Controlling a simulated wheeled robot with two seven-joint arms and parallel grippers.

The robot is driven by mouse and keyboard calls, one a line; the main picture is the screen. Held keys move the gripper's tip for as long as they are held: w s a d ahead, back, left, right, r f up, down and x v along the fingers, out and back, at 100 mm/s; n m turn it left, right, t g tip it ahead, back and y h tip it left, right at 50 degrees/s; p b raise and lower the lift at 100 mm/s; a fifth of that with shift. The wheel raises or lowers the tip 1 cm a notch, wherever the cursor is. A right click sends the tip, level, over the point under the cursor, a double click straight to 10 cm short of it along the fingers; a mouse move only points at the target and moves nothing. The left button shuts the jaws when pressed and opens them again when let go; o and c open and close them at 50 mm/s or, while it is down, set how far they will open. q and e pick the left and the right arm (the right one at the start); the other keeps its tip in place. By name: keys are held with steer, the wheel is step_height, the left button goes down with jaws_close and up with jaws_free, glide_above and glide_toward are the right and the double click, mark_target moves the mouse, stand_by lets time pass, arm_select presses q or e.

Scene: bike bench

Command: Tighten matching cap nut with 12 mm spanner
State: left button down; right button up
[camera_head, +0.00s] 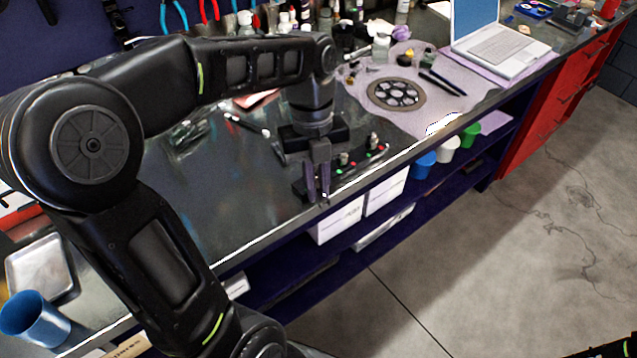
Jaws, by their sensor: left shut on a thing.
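My left gripper (318,190) points down over the bench's front edge, shut on a small bright metal piece. The piece is mostly hidden by the fingers; it looks like the spanner (325,199), but its size cannot be read. Just right of the gripper, metal fittings, which look like cap nuts, stand on a dark board: one nearer (343,158) and one farther (373,140). Red and green dots mark the board beside them. The gripper stands apart from both fittings.
A round chainring-like part (396,94) lies on a pale mat behind the board, with a laptop (490,40) beyond. Bottles and tools line the back. A blue cup (35,318) and metal tray (40,268) stand at the left. The bench (215,205) is mostly clear left of the gripper.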

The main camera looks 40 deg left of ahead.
arm_select(q)
steer(key=shift+s+a+m, duration=0.1)
steer(key=shift+m, duration=0.4)
stand_by(0.3)
steer(key=shift+r, duration=0.1)
steer(key=shift+r+p, duration=0.6)
steer(key=shift+p, duration=0.1)
steer(key=shift+r, duration=0.1)
steer(key=shift+r+p, duration=0.35)
steer(key=shift+r+p, duration=0.3)
steer(key=shift+r, duration=0.05)
steer(key=shift+s+d+r+p, duration=0.1)
steer(key=shift+d+r+p, duration=0.2)
steer(key=shift+r+p, duration=0.3)
steer(key=shift+s+d+r+p, duration=0.15)
steer(key=shift+d+r+p, duration=0.2)
steer(key=shift+r, duration=0.4)
steer(key=shift+s+d+r+p, duration=0.1)
steer(key=shift+d+r+p, duration=0.2)
steer(key=shift+r+p, duration=0.3)
